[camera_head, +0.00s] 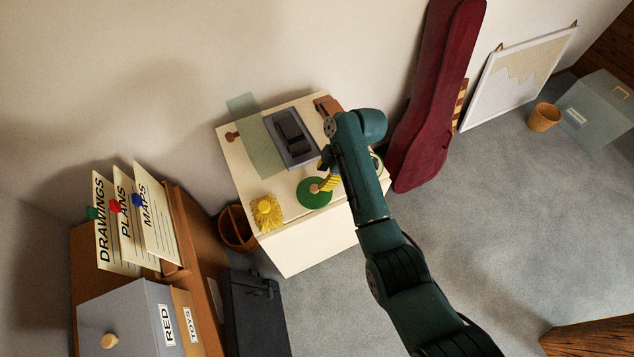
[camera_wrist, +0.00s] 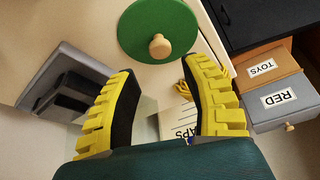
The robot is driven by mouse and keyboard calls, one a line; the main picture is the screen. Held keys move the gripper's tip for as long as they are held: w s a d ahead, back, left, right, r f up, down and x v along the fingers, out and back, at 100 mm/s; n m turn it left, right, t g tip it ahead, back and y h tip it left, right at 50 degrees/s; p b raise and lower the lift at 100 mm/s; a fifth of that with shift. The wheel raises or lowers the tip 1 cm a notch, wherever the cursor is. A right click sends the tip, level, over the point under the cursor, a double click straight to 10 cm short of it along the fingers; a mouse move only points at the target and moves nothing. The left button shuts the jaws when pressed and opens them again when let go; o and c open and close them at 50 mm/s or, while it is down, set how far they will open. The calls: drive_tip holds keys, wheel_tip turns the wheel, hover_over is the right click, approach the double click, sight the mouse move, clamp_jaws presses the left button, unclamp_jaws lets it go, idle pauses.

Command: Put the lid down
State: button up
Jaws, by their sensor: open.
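The lid (camera_head: 313,193) is a green disc with a light wooden knob. It lies knob up near the front edge of the cream cabinet top (camera_head: 285,238), apparently flat on it. In the wrist view the lid (camera_wrist: 140,22) is at the top centre, beyond the fingertips. My gripper (camera_head: 329,182) is just above and beside the lid in the head view. In the wrist view my gripper (camera_wrist: 160,70) has its two yellow fingers wide apart with nothing between them. The knob is ahead of the gap, and no finger is seen touching it.
A grey and black device (camera_head: 291,138) and a translucent green sheet (camera_head: 262,145) lie behind the lid. A yellow tufted thing (camera_head: 266,212) lies to its left. A round pale item (camera_head: 377,163) is partly hidden by my arm. A dark red case (camera_head: 436,95) leans on the wall at right.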

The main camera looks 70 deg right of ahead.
drive_tip(key=v, duration=0.5)
drive_tip(key=shift+s+r, duration=0.1)
drive_tip(key=w+a+r+m+t+h, duration=0.1)
drive_tip(key=w+a+r+t+h, duration=0.25)
drive_tip(key=w+a+r, duration=0.5)
drive_tip(key=w+a+r+m+t+h, duration=0.15)
drive_tip(key=w+a+r+t, duration=0.3)
drive_tip(key=w+r, duration=0.75)
drive_tip(key=s+a+r+t+y, duration=0.1)
drive_tip(key=s+a+r+t, duration=0.1)
drive_tip(key=a+r, duration=0.5)
drive_tip(key=s+a+r+m+t+y, duration=0.1)
drive_tip(key=s+a+r+t, duration=0.2)
drive_tip(key=a+r, duration=0.4)
drive_tip(key=s+a+r+m+t, duration=0.1)
drive_tip(key=s+a+r+t, duration=0.1)
drive_tip(key=a+r+t, duration=0.3)
drive_tip(key=a+r, duration=0.3)
drive_tip(key=r, duration=0.2)
drive_tip(key=shift+s+r+y, duration=0.2)
drive_tip(key=shift+s+y, duration=0.15)
drive_tip(key=shift+y, duration=0.05)
